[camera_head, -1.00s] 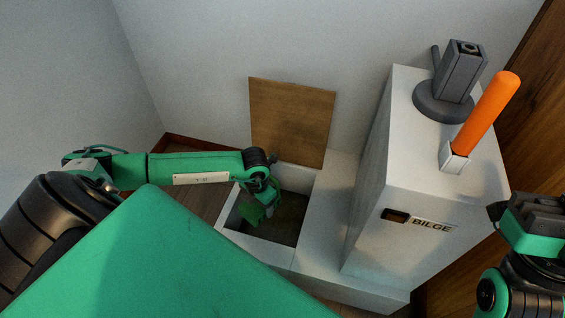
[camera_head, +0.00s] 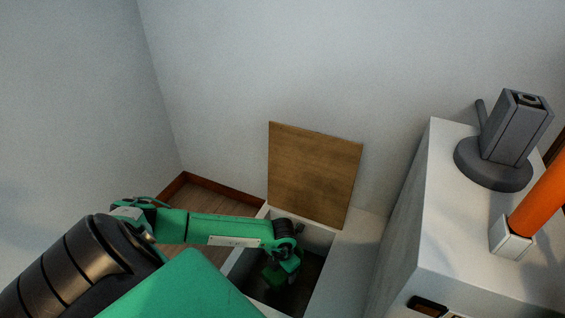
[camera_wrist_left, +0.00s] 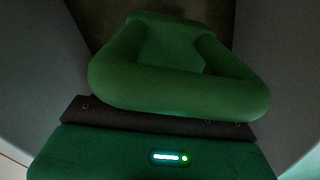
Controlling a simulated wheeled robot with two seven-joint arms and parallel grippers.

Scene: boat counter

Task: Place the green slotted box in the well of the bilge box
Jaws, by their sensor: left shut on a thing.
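The green slotted box (camera_head: 273,274) is a small dark green block at the end of my left arm, inside the well opening. My left gripper (camera_head: 284,262) is shut on it, and the fingers are mostly hidden by shadow and the wrist. The well of the bilge box has pale walls (camera_head: 318,242) and a dark floor. In the left wrist view a green form (camera_wrist_left: 172,45) shows beyond a rounded green loop, with grey walls on both sides. Whether the box touches the floor cannot be told. My right gripper is out of view.
A wooden panel (camera_head: 315,173) stands tilted against the wall behind the well. The tall white cabinet (camera_head: 445,215) at right carries a grey pump-like fitting (camera_head: 505,140) and an orange handle (camera_head: 540,205) in a white socket.

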